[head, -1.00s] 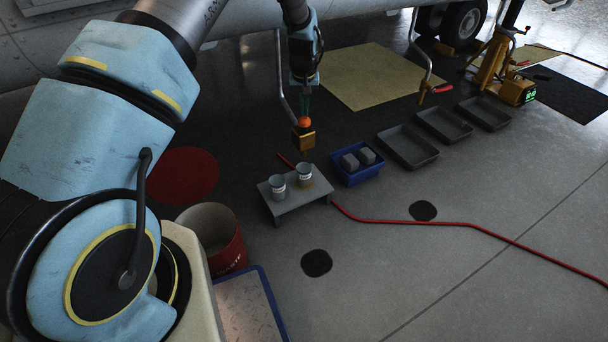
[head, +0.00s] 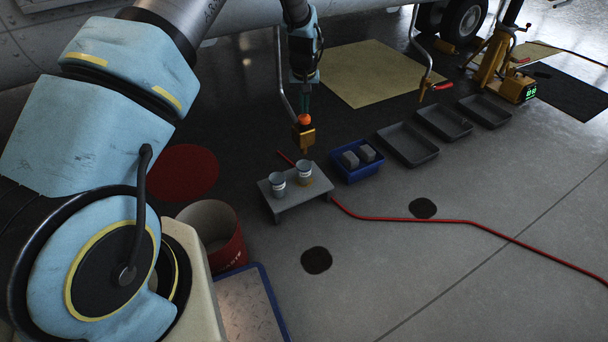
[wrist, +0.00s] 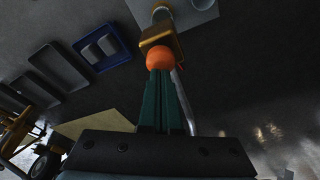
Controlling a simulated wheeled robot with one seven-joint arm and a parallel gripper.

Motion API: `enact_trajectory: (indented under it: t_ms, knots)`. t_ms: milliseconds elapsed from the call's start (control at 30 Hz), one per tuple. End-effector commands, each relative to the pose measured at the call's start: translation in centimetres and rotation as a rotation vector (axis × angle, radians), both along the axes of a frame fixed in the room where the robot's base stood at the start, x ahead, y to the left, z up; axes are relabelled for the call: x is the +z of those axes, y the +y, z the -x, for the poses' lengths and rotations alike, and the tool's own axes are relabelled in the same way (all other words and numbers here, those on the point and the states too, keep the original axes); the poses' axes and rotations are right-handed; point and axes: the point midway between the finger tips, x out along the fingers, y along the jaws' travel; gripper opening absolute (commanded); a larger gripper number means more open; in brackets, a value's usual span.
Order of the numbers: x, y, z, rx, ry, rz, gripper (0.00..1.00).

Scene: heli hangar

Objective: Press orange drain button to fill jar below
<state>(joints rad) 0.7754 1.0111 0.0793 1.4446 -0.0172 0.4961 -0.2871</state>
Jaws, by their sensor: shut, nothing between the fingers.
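The orange button (head: 304,119) sits on top of a brass drain block (head: 304,137) at the end of a grey pipe. My gripper (head: 304,106) points down with its green fingers shut and empty, right above the button. In the wrist view the fingertips (wrist: 160,74) meet the edge of the button (wrist: 161,58) in the picture; I cannot tell whether they press it. A grey jar (head: 304,174) stands on a low grey stand (head: 288,205) below the block. A second jar (head: 277,185) stands to its left. The jars' contents are not clear.
A blue bin (head: 352,177) with grey blocks stands right of the stand, with several grey trays (head: 408,148) beyond. A red waste bin (head: 229,251) is at front left. A red hose (head: 450,224) crosses the floor. Another pipe with a red handle (head: 442,88) hangs farther right.

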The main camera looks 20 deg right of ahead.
Motion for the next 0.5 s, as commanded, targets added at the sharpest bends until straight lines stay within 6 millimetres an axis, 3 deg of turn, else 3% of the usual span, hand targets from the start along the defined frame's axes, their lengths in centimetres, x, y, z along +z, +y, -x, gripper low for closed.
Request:
enact_trajectory:
  t_ms: [500]
  knots:
    - [-1.9, 0.0, 0.0, 0.0, 0.001, 0.0, 0.0]
